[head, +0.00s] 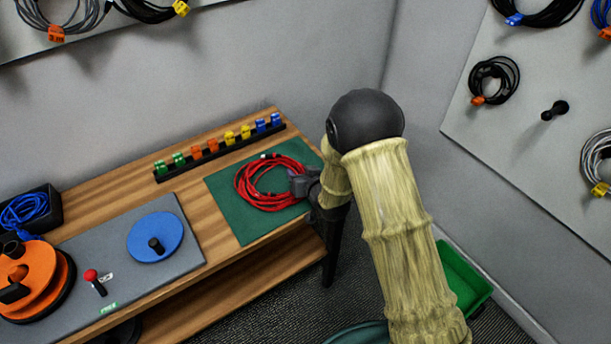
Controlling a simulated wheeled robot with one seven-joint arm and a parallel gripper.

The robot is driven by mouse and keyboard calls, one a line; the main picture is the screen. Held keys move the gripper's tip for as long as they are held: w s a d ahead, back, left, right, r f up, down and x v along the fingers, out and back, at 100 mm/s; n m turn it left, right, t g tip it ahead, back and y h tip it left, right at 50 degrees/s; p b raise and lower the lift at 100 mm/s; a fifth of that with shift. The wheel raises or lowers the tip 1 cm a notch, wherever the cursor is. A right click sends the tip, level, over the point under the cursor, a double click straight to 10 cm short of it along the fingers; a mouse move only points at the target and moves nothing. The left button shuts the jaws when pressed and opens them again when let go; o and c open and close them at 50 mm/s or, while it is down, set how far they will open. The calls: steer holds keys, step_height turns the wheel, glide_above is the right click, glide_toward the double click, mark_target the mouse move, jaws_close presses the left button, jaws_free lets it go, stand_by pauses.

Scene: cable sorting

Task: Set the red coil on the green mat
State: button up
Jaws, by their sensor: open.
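The red coil (262,183) lies on the green mat (233,214) at the right end of the wooden bench. It is a loose bundle of red cable in rough rings, lying flat inside the mat's edges. My gripper (293,184) is at the right side of the coil, low over the mat, and is open. Its fingertips are small and dark here, and I cannot tell whether they touch the cable. My arm hides the mat's right edge.
A rack of coloured clips (218,150) runs behind the mat. Left are a grey board with a blue disc (155,237), a red-knobbed lever (91,276), an orange reel (35,280) and a black tray (30,210) of blue cable. A green bin (463,276) stands right, below.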

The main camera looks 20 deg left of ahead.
steer(key=v, duration=1.2)
steer(key=shift+b, duration=0.3)
steer(key=s+d+r+m+g+h, duration=0.1)
steer(key=d+r+m+h, duration=0.15)
steer(key=d, duration=0.55)
steer(key=d+r+m+g+h, duration=0.1)
steer(key=d+g+h, duration=0.15)
steer(key=d, duration=0.55)
steer(key=s+d+r+m+g+h, duration=0.2)
steer(key=s+d+r+g+h, duration=0.1)
steer(key=s+d, duration=0.8)
steer(key=shift+s+r+g, duration=0.25)
steer(key=shift+r+g, duration=0.05)
steer(key=shift+g, duration=0.15)
steer(key=shift+d+r, duration=0.1)
